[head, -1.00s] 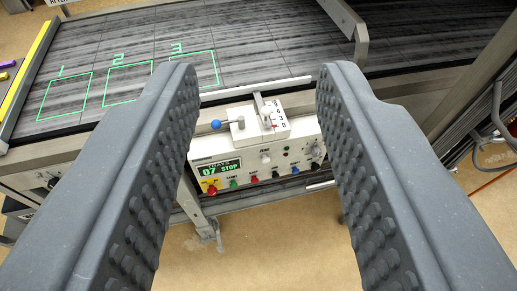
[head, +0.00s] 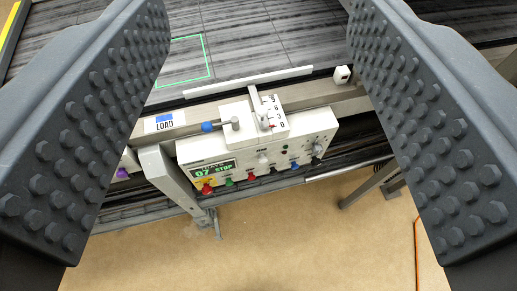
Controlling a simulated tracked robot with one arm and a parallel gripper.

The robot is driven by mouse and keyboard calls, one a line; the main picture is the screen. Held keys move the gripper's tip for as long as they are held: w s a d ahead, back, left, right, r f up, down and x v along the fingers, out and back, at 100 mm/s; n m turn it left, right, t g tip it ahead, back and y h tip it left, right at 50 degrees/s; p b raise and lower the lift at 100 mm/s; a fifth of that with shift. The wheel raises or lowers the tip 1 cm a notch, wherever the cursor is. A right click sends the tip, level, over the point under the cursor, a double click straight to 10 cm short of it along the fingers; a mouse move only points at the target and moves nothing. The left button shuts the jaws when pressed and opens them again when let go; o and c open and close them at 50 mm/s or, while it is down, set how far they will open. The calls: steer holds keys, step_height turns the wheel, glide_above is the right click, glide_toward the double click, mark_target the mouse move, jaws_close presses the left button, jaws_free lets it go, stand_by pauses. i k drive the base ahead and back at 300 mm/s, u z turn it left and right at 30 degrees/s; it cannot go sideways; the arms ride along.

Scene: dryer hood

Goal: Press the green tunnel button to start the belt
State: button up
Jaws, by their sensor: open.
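The control box (head: 318,139) is a pale panel on the side of the conveyor, in the middle of the view. Its small display reads 07 STOP. Along its lower edge sit a red button, a green button (head: 229,182), more red ones, a black one and a blue one. The green button is small, just below the display; its label is too small to read. My gripper (head: 258,30) is open and empty, its two studded grey fingers at the left and right of the view. The box shows between the fingers, and neither finger covers the green button.
A lever unit with a numbered scale and a blue-tipped rod (head: 208,127) sits on top of the box. The dark belt (head: 270,35) with a green outline runs behind. A LOAD label (head: 165,122) is on the rail. A metal leg (head: 172,180) stands left of the box; bare floor lies below.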

mark_target(228, 183)
steer(key=z, duration=0.45)
steer(key=k, duration=1.4)
steer(key=u, duration=0.5)
steer(key=i, duration=1)
steer(key=z, duration=0.05)
